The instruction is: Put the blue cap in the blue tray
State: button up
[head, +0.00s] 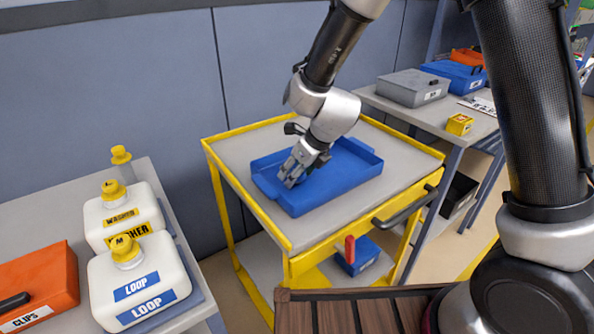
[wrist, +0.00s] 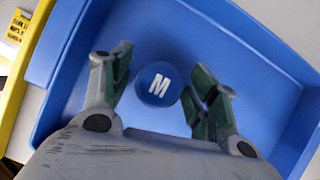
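The blue tray (head: 345,178) lies on top of the yellow-framed cart. In the wrist view the tray floor (wrist: 235,60) fills most of the picture. The blue cap (wrist: 158,84), marked with a white M, is inside the tray outline, between my fingertips. My gripper (head: 292,174) points down into the tray near its left side. In the wrist view the fingers of my gripper (wrist: 160,86) are apart, with a gap beside the cap on the left; the right finger is very close to it. The cap is not clearly visible in the head view.
White jugs with yellow caps (head: 127,250) and an orange clips box (head: 38,287) stand on the left bench. A grey box (head: 412,88) and a small yellow box (head: 459,124) are on the right bench.

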jog(key=shift+r, duration=0.1)
jog(key=v, duration=1.2)
jog(key=s+d+r+n, duration=0.2)
jog(key=d+r+n, duration=0.45)
jog(key=d, duration=0.35)
jog(key=s+d+r+n+h, duration=0.2)
jog(key=s+d+n, duration=0.7)
jog(key=d+n, duration=0.1)
jog(key=s+d+r+n+h, duration=0.2)
jog(key=s+d+r+n, duration=0.1)
jog(key=s+d+n, duration=0.6)
jog(key=shift+d+r+n, duration=0.35)
jog(key=shift+d+n, duration=0.3)
jog(key=shift+d, duration=0.35)
